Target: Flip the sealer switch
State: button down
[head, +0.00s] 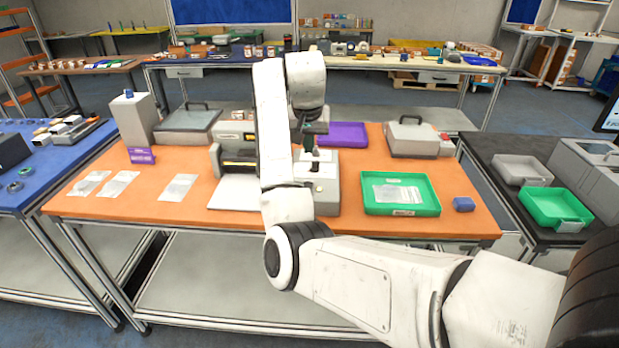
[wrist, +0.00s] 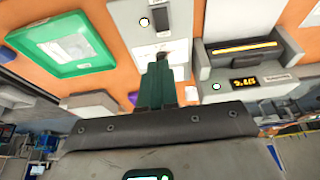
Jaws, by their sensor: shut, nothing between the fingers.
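The sealer (head: 236,150) stands on the orange table, left of my arm in the head view. Which part is the sealer switch I cannot tell. My gripper (head: 309,147) is shut and empty, its fingertips (wrist: 161,62) over the box; contact is unclear.
A green tray (head: 435,200) with a clear bag lies right of the box, beside a small blue block (head: 463,204). A purple tray (head: 348,134) lies behind. Clear bags (head: 178,187) lie at left. A lidded grey machine (head: 420,137) stands at back right.

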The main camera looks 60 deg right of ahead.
aim_at(310, 184)
jog(key=shift+f, duration=0.1)
jog(key=p+x, duration=0.1)
jog(key=x, duration=0.3)
jog(key=p+x, duration=0.1)
jog(key=x, duration=0.4)
jog(key=p+x, duration=0.1)
jog(key=x, duration=0.3)
jog(key=shift+s+a+f, duration=0.15)
jog(key=shift+f, duration=0.35)
